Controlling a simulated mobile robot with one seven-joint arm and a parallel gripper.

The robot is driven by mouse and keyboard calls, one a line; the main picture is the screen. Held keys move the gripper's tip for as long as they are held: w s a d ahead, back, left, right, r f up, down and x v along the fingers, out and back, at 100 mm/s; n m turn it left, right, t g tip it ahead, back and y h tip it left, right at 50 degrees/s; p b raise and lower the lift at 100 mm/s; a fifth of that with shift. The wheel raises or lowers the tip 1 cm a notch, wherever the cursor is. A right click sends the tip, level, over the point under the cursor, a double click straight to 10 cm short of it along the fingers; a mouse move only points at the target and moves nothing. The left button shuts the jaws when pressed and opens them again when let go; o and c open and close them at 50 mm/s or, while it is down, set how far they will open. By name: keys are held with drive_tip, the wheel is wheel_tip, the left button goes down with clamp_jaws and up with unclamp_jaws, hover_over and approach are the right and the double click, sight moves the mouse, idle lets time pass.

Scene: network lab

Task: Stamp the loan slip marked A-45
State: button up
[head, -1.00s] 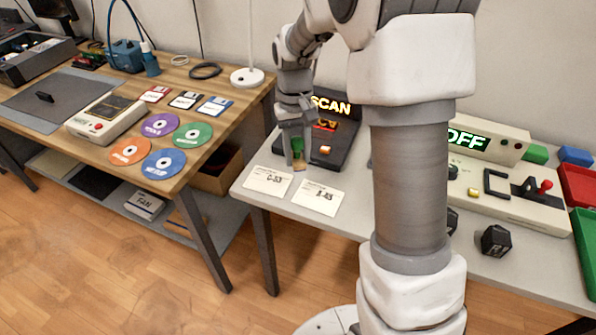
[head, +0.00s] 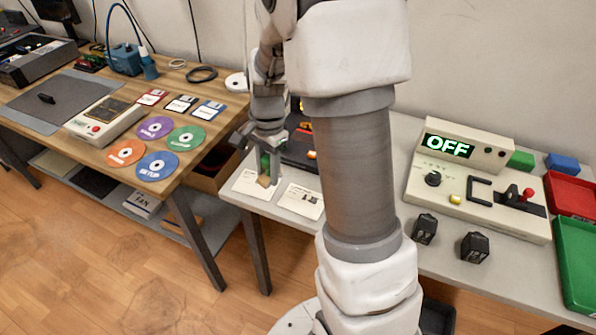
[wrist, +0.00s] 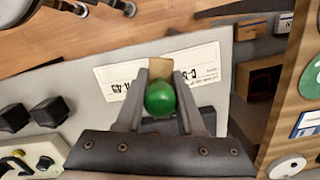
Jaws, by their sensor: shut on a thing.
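My gripper (head: 265,168) is shut on a stamp with a round green knob (wrist: 160,99) and a wooden block (wrist: 160,68). It holds the stamp over the two white slips at the front left of the grey table. The slip marked A-45 (head: 302,203) is the right one in the head view and the left one in the wrist view (wrist: 116,86). The other slip, marked C-5 something (head: 247,182), is partly hidden by the stamp, whose block appears over its right part in the head view. I cannot tell whether the block touches paper.
A dark scanner device (head: 301,155) stands behind the slips, mostly hidden by my arm. A beige box reading OFF (head: 470,170), two black blocks (head: 474,247) and red and green trays (head: 577,262) are to the right. A wooden table (head: 95,125) with discs is left.

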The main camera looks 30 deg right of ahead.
sight(298, 206)
drive_tip(key=s+d+m+t+p, duration=0.15)
drive_tip(key=s+d+m, duration=0.35)
drive_tip(key=m, duration=1)
wheel_tip(298, 206, down, 6)
drive_tip(key=b, duration=0.5)
drive_tip(key=shift+d+f, duration=0.1)
drive_tip(key=shift+d, duration=0.05)
drive_tip(key=shift+f+b, duration=0.3)
drive_tip(key=shift+f, duration=0.3)
idle(1.4)
drive_tip(key=shift+r, duration=0.15)
wheel_tip(298, 206, up, 7)
drive_tip(key=p, duration=0.7)
drive_tip(key=shift+n, duration=0.3)
idle(0.4)
